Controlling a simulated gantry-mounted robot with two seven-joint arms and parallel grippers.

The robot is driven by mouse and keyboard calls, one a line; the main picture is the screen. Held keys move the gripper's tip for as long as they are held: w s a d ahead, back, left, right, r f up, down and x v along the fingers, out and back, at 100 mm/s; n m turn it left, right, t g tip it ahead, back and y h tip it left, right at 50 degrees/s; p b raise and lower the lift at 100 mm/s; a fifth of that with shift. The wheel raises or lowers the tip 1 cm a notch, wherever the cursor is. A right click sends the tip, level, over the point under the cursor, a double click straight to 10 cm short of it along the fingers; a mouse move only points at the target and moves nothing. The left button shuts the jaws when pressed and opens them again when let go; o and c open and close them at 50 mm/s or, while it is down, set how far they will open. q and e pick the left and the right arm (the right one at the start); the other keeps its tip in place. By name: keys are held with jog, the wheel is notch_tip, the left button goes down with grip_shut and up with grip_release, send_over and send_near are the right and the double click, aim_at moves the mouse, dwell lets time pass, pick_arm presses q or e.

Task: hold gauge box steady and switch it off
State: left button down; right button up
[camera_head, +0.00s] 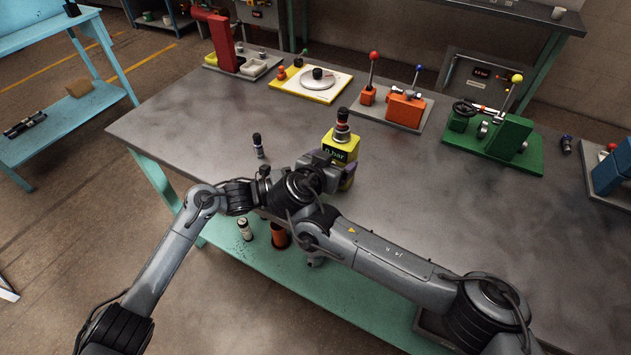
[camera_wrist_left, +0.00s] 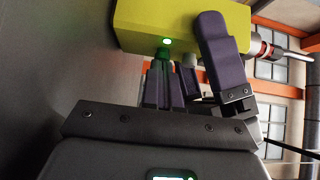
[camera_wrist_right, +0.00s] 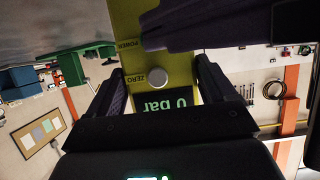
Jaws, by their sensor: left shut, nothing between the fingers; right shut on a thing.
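The yellow gauge box (camera_head: 342,146) is upright near the front edge of the workbench, with a red-and-black fitting (camera_head: 342,122) on top. My right gripper (camera_head: 334,165) is shut on it, fingers on either side in the right wrist view (camera_wrist_right: 170,88). There its display (camera_wrist_right: 165,103) reads 0 bar, beside a silver button (camera_wrist_right: 157,78) marked ZERO. My left gripper (camera_wrist_left: 164,72) is shut and empty, its tips at the green button (camera_wrist_left: 163,55); I cannot tell whether they touch. A green lamp (camera_wrist_left: 166,41) is lit. The left fingers hide the area beside the POWER label.
A small dark fitting (camera_head: 258,145) stands left of the box. The green valve stand (camera_head: 495,138), orange lever stand (camera_head: 398,107) and yellow plate (camera_head: 310,84) line the back of the workbench (camera_head: 430,215).

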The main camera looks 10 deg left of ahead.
pick_arm(q)
jog(key=shift+w+d, duration=0.2)
jog(key=shift+w, duration=0.25)
jog(key=shift+w+d, duration=0.2)
jog(key=shift+w, duration=0.25)
pick_arm(e)
jog(key=shift+a, duration=0.1)
pick_arm(q)
jog(key=shift+r, duration=0.1)
jog(key=shift+s, duration=0.1)
pick_arm(e)
jog(key=shift+s+a, duration=0.15)
pick_arm(q)
jog(key=shift+s+a, duration=0.15)
jog(key=shift+s, duration=0.45)
jog(key=s+a, duration=0.2)
jog(key=s, duration=0.1)
jog(key=shift+a, duration=0.15)
jog(key=v, duration=0.9)
jog(key=shift+w+a, duration=0.15)
pick_arm(e)
jog(key=shift+d, duration=0.3)
